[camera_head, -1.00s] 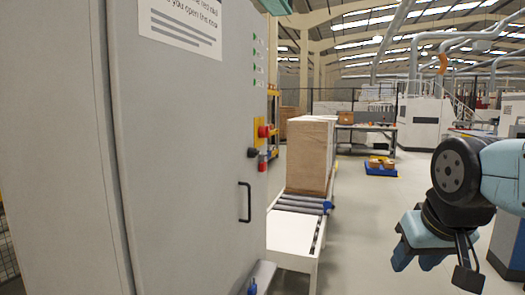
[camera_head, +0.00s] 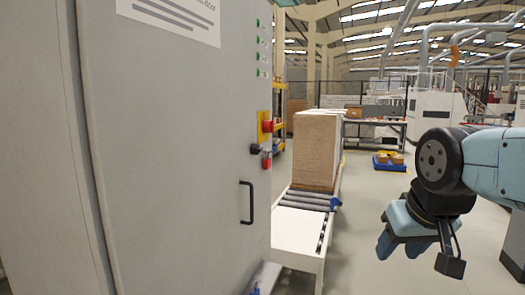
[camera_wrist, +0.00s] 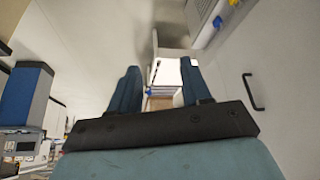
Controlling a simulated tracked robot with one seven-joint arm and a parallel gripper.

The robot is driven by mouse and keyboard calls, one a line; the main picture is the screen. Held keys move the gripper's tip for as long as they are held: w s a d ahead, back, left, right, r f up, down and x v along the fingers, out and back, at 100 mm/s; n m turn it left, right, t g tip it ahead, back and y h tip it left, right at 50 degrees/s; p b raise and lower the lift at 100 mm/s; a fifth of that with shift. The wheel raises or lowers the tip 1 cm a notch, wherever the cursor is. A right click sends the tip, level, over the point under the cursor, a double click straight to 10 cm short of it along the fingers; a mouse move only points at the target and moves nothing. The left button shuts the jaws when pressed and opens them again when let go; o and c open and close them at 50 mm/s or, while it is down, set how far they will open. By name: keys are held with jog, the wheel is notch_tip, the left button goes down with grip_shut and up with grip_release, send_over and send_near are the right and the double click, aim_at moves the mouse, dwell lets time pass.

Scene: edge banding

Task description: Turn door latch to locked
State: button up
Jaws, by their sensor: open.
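A tall grey cabinet door (camera_head: 180,170) fills the left of the head view. It has a black bar handle (camera_head: 247,202), which also shows at the right of the wrist view (camera_wrist: 253,92). Above the handle, at the door's right edge, are a small black knob (camera_head: 255,149) and a red piece (camera_head: 266,161). A red button (camera_head: 267,126) sits on a yellow plate above them. I cannot tell which of these is the latch or how it is turned. My gripper (camera_head: 400,246) is open and empty, right of the door and well apart from it; its blue fingers point down.
A roller conveyor (camera_head: 308,200) with a stack of boards (camera_head: 316,150) stands beyond the door. A blue pallet with boxes (camera_head: 389,162) lies on the floor farther back. Grey floor (camera_head: 350,240) is free between conveyor and gripper.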

jog(key=shift+o, duration=0.8)
jog(key=shift+w+a+r, duration=0.1)
jog(key=shift+w+a, duration=0.05)
jog(key=shift+o, duration=0.7)
jog(key=w+a+r+m+g+y, duration=0.1)
jog(key=w+a+m+g+y, duration=0.1)
jog(key=w+a+m+y, duration=0.3)
jog(key=w+a+m, duration=0.1)
jog(key=w+a, duration=0.2)
jog(key=w, duration=0.2)
jog(key=shift+a+r+m+g, duration=0.3)
jog(key=shift+a+r+m, duration=0.05)
jog(key=shift+r+m, duration=0.05)
jog(key=m+t+y, duration=0.3)
jog(key=m+y, duration=0.9)
jog(key=m, duration=0.3)
send_near(262, 149)
jog(key=x, duration=0.9)
jog(key=shift+w+a, duration=0.2)
jog(key=shift+a, duration=0.15)
jog(key=shift+c, duration=0.4)
